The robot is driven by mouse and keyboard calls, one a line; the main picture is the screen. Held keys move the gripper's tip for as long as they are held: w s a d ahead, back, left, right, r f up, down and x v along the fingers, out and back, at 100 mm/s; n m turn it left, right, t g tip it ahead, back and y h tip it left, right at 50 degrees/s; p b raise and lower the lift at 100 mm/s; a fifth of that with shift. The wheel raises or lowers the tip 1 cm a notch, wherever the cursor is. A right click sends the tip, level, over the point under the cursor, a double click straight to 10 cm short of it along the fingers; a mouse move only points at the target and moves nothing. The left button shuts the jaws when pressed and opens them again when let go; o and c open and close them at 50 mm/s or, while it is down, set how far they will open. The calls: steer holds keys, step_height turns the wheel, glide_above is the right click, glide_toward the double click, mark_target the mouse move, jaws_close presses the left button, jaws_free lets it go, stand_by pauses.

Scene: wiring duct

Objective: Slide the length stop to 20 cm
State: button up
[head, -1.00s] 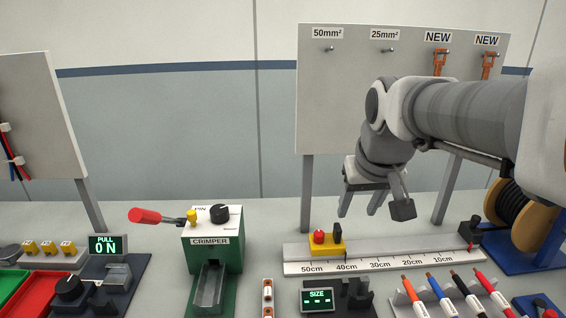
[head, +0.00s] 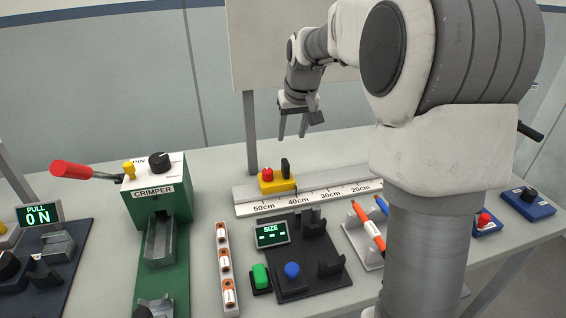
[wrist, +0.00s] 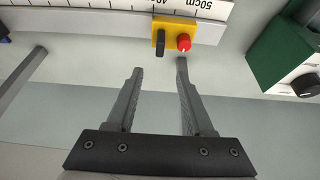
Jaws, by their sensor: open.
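The length stop is a yellow block (head: 277,182) with a red button and a black upright tab. It sits on the white ruler rail (head: 325,193), between the 40cm and 50cm marks. The 20cm mark shows farther right, next to my arm, which hides the rail beyond it. My gripper (head: 303,137) is open and empty, above and behind the rail, a little right of the stop. In the wrist view my open fingers (wrist: 159,64) point toward the stop (wrist: 176,34), apart from it, with its black tab roughly ahead of the gap.
A green crimper (head: 160,195) with a red-handled lever stands left of the rail. A size display (head: 271,234) with a dark fixture and buttons is in front. A panel post (head: 250,130) rises behind the rail.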

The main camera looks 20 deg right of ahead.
mark_target(286, 162)
steer(key=b+x, duration=0.1)
steer(key=x, duration=1.3)
steer(key=shift+f+b, duration=0.3)
steer(key=shift+f, duration=0.1)
jaws_close()
stand_by(0.5)
